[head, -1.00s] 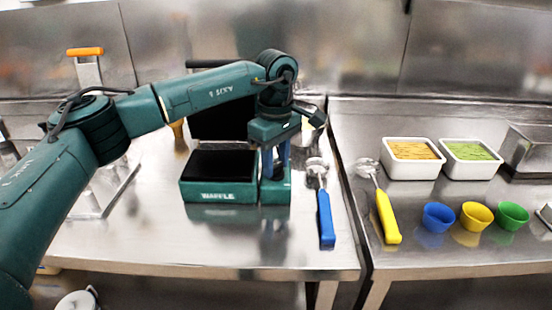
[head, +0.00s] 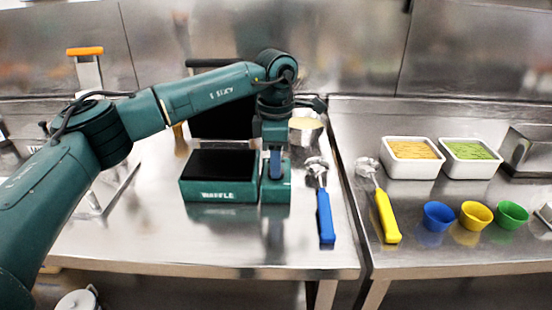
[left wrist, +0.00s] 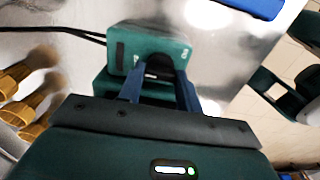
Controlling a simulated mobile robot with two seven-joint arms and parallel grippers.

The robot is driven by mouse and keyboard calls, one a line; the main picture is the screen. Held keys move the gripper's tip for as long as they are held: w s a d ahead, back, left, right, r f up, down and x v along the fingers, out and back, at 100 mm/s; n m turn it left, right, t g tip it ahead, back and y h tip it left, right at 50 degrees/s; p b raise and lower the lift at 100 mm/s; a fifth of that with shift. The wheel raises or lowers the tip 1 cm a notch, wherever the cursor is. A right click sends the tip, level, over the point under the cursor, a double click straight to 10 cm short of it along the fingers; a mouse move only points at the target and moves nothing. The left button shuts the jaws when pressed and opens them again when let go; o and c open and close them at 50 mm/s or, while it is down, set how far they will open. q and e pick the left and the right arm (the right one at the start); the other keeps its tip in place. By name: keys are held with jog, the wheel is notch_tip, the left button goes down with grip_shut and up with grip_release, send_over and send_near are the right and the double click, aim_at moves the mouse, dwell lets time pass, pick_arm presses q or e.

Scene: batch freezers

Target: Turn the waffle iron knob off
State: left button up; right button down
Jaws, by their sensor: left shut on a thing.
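The green waffle iron (head: 222,192), labelled WAFFLE, sits on the left steel table with its dark lid raised. Its small control box (head: 277,196) stands at its right side and also shows in the left wrist view (left wrist: 125,60). My left gripper (head: 276,176) points down over this box. In the left wrist view its blue fingers (left wrist: 160,88) are either side of the dark knob (left wrist: 158,68) on the box and shut on it. The fingers and arm hide most of the knob in the head view. My right gripper is not in view.
A yellow-handled scoop (head: 387,215), white tubs (head: 413,170) and coloured cups (head: 438,216) are on the right table.

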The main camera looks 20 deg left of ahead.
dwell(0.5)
pick_arm(q)
jog(key=o, duration=1)
jog(key=shift+r, duration=0.1)
notch_tip(320, 180, up, 13)
